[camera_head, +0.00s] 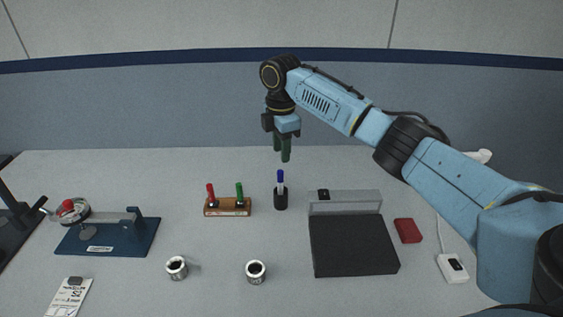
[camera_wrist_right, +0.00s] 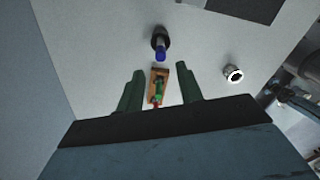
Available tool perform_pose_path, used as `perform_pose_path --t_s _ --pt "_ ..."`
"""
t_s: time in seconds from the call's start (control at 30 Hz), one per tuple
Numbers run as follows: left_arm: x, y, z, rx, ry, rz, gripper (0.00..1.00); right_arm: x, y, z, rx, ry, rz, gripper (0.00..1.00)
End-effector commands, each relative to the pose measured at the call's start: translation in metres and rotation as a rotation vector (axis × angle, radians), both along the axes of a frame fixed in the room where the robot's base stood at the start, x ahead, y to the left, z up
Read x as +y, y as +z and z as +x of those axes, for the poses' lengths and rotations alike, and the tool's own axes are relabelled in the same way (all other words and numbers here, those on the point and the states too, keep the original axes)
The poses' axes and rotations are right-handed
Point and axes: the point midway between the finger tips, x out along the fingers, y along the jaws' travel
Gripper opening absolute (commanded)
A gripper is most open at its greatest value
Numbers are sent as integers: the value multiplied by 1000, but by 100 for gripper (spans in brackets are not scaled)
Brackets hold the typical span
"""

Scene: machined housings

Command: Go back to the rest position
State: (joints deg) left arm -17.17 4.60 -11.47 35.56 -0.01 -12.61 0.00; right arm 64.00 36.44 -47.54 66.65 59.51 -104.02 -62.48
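My right gripper (camera_head: 282,150) hangs fingers-down above the back of the table, over and behind the blue-capped marker (camera_head: 280,178) in its black cup (camera_head: 280,200). In the right wrist view its two green fingers (camera_wrist_right: 157,92) are spread apart with nothing held between them. The blue marker also shows in the right wrist view (camera_wrist_right: 160,52), beyond the fingertips. My left gripper is not in the head view; only part of a dark shape shows at the left edge.
A wooden holder (camera_head: 228,208) bears a red and a green marker. Two metal housings (camera_head: 177,268) (camera_head: 256,272) stand at the front. A blue-based fixture (camera_head: 140,240) is left. A black tray (camera_head: 352,250), red block (camera_head: 408,230) and white device (camera_head: 452,268) are right.

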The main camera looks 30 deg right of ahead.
Motion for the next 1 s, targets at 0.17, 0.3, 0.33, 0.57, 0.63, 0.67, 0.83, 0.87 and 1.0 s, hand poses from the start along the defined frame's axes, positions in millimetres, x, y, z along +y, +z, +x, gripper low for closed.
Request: perform_pose_path --t_s 0.17,0.3,0.33,0.57,0.63,0.67,0.83,0.87,1.0 --pt "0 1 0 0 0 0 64 0 16 0 0 0 1 36" --pt "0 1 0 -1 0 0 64 0 18 0 1 1 0 36" --pt "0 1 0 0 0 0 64 0 18 0 1 1 0 36" --pt "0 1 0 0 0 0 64 0 18 0 1 1 0 36" --pt "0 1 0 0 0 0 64 0 18 0 1 1 0 36" --pt "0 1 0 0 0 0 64 0 18 0 1 1 0 36" --pt "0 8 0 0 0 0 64 0 24 0 1 1 0 36" --pt "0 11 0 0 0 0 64 0 28 0 1 1 0 36" --pt "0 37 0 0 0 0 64 0 53 0 1 1 0 36"
